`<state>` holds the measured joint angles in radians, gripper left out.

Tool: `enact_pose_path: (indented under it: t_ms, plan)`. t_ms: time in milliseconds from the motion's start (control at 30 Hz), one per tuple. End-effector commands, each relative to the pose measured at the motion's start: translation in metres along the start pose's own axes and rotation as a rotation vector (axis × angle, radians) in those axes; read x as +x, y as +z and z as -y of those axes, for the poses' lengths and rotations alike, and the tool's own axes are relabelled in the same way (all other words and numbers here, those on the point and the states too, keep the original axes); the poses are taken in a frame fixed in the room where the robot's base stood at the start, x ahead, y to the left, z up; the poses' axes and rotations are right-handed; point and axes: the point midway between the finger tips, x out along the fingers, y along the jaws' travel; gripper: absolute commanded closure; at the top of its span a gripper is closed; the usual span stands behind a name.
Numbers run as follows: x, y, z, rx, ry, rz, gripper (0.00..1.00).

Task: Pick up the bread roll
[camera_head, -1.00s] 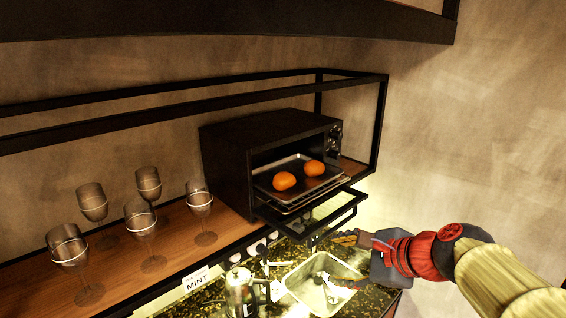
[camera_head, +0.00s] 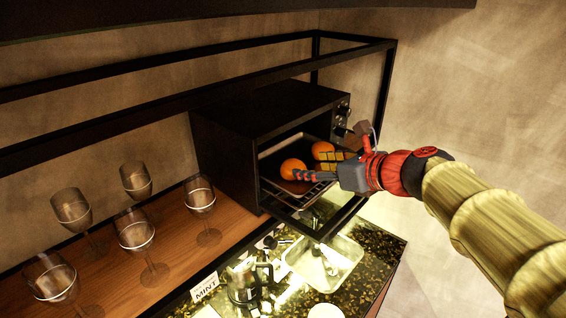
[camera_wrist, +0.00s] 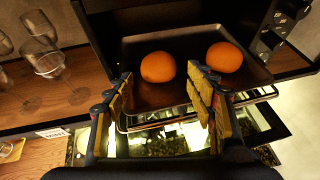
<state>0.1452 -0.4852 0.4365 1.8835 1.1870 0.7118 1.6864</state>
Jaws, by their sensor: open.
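Two round orange rolls lie on a dark tray (camera_wrist: 150,97) in the open toaster oven (camera_head: 235,165). The left roll (camera_head: 292,169) shows in the wrist view (camera_wrist: 158,67) ahead of the gap between my fingers. The right roll (camera_head: 322,150) shows in the wrist view (camera_wrist: 224,57) past my right finger. My gripper (camera_head: 312,166) is open and empty at the oven mouth, its fingers over the tray's front part. In the head view it partly covers the tray. I cannot tell which roll the task means.
The oven stands on a wooden shelf (camera_head: 222,232) inside a black frame (camera_head: 385,95). Several wine glasses (camera_head: 135,228) stand left of it. The oven's open door and wire rack (camera_wrist: 150,123) lie beneath my fingers. Below are a sink (camera_head: 330,262) and a coffee pot (camera_head: 243,284).

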Motion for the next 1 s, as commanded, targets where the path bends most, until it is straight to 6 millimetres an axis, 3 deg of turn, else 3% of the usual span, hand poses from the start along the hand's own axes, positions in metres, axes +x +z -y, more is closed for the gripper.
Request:
enact_pose_path:
  t_ms: [600, 900, 1000]
  plan:
    - [0.071, -0.003, -0.004, 0.000, 0.003, -0.002, 0.45]
    - [0.076, -0.003, -0.004, -0.001, 0.001, -0.001, 0.45]
    - [0.075, -0.003, -0.004, -0.001, 0.001, -0.001, 0.50]
